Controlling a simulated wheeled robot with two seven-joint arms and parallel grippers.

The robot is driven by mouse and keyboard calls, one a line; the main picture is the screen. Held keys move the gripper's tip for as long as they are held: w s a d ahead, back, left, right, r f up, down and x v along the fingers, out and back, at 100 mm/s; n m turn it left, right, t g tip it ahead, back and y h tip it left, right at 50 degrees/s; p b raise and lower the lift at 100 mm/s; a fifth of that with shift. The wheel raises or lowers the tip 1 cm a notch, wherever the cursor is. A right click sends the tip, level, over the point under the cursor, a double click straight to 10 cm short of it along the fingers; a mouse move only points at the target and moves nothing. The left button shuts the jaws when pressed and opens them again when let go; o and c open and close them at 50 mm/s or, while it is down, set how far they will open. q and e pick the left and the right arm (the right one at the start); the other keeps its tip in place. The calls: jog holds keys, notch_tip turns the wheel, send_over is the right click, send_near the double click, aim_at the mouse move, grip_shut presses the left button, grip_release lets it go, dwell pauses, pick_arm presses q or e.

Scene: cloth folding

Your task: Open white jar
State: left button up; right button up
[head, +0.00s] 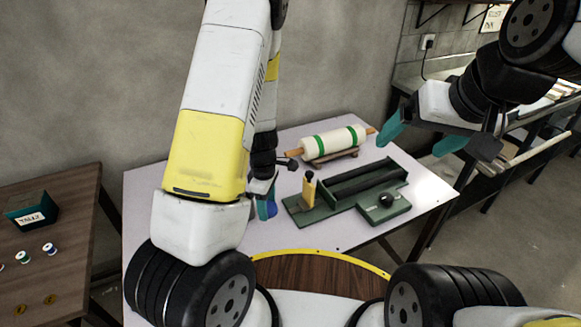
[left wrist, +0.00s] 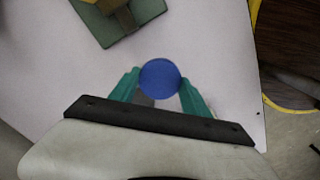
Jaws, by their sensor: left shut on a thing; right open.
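My left gripper (left wrist: 160,80) is shut on a round blue object (left wrist: 159,77), seen end-on between its two teal fingers in the left wrist view. In the head view, a strip of the blue object (head: 272,206) shows beside a teal finger, mostly behind my left arm. I cannot tell whether it is a jar's lid or whether it rests on the white table (head: 150,215). No white jar body can be made out in either view. My right gripper (head: 415,142) is open and empty, raised at the upper right with its teal fingers apart.
A green tool base (head: 330,212) with a black trough (head: 370,180) and a black-knobbed block (head: 385,205) stands right of my left gripper. Behind it lies a white roller with green bands (head: 330,143). A brown table (head: 75,220) at left holds a dark teal box (head: 32,212) and spools.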

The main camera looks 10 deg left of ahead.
pick_arm(q)
jog(key=n, duration=0.1)
jog(key=s+f+n, duration=0.1)
jog(key=n, duration=0.1)
jog(key=shift+s+a+f, duration=0.1)
jog(key=shift+a+f, duration=0.05)
jog(key=shift+f, duration=0.1)
jog(key=shift+w+f+n, duration=0.1)
jog(key=shift+w+n, duration=0.15)
jog(key=shift+n, duration=0.15)
jog(key=w, duration=0.5)
jog(key=w+a+f, duration=0.1)
jog(key=w, duration=0.9)
jog(key=shift+w+a+f, duration=0.1)
jog(key=shift+a+f, duration=0.1)
jog(key=shift+a, duration=0.1)
jog(key=shift+f, duration=1.75)
jog(key=shift+f, duration=0.1)
jog(key=o, duration=1.6)
jog(key=shift+c, duration=0.2)
